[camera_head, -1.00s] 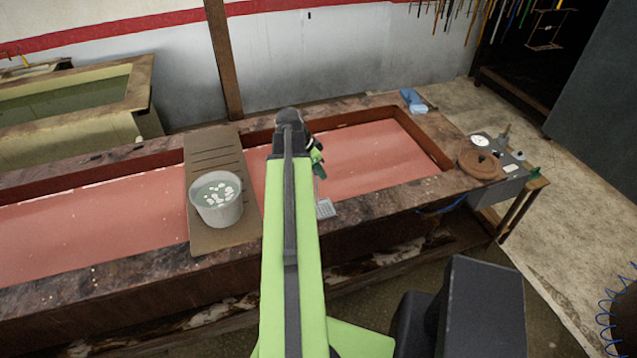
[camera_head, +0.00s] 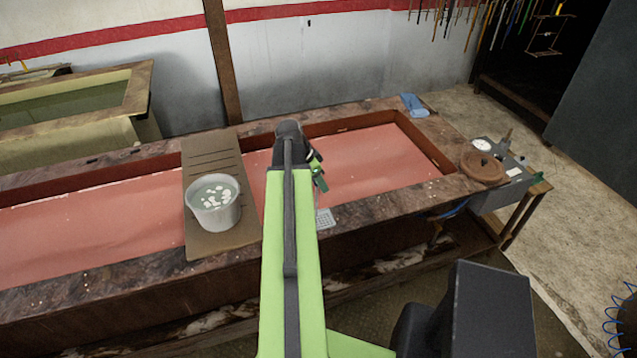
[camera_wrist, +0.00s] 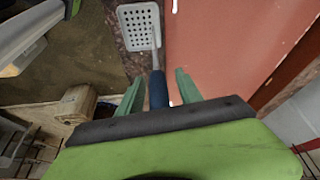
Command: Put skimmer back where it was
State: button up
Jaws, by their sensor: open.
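The skimmer has a grey perforated square head (camera_wrist: 140,27) and a dark blue handle (camera_wrist: 158,90). In the wrist view the handle lies between the two green fingers of my open gripper (camera_wrist: 159,93), with a gap on each side. The skimmer head (camera_head: 325,218) also shows in the head view, at the near stone rim of the red-water trough. My gripper (camera_head: 318,176) is above the trough there, and my arm hides most of the handle. I cannot tell whether the skimmer rests on the rim.
A bucket with white pieces (camera_head: 214,207) stands on a brown board (camera_head: 214,150) across the trough (camera_head: 70,230), left of my arm. A blue cloth (camera_head: 413,105) lies on the far right rim. A scale-like device (camera_head: 500,178) and a round brown lid (camera_head: 482,168) are at the right end.

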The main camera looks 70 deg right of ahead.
jog(key=p+v, duration=1.1)
jog(key=v, duration=0.1)
jog(key=shift+r, duration=0.2)
jog(key=w+a+f+n+t, duration=0.1)
jog(key=w+a+n+t, duration=0.1)
jog(key=w+a+n, duration=1.6)
jog(key=w+a+n+y, duration=0.1)
jog(key=w+a, duration=0.3)
jog(key=a, duration=0.9)
jog(key=w+a+n+y, duration=0.1)
jog(key=w+a+n, duration=0.3)
jog(key=a, duration=0.9)
jog(key=w+a+n+t+y, duration=0.1)
jog(key=w+a+n, duration=0.2)
jog(key=a, duration=1)
jog(key=shift+w+a+f, duration=0.25)
jog(key=shift+w+f, duration=0.2)
jog(key=shift+w, duration=0.5)
